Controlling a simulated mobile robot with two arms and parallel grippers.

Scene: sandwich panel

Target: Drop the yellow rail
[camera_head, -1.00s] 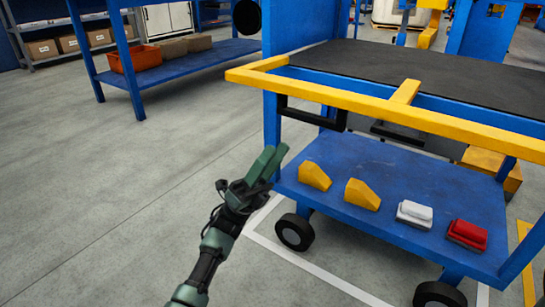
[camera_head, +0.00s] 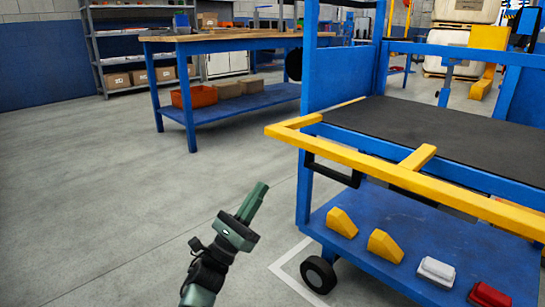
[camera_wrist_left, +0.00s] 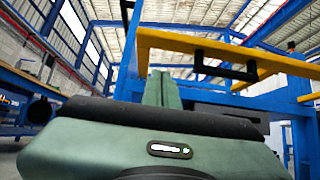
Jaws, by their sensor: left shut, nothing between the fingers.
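The yellow rail (camera_head: 400,177) runs along the near side of the blue cart, with a short yellow crosspiece joining it to the cart. It also shows in the left wrist view (camera_wrist_left: 215,50), above and to the right of the fingers. My left gripper (camera_head: 256,199) is shut and empty, its fingers pointing up, to the left of the cart and apart from the rail in the head view. In the left wrist view its fingers (camera_wrist_left: 162,90) lie together. My right gripper is not in view.
The blue cart's lower shelf (camera_head: 385,215) holds two yellow wedges (camera_head: 341,222), a white block (camera_head: 436,271) and a red block (camera_head: 489,295). A black handle (camera_head: 332,169) hangs under the rail. A workbench (camera_head: 220,40) stands behind. The floor at left is clear.

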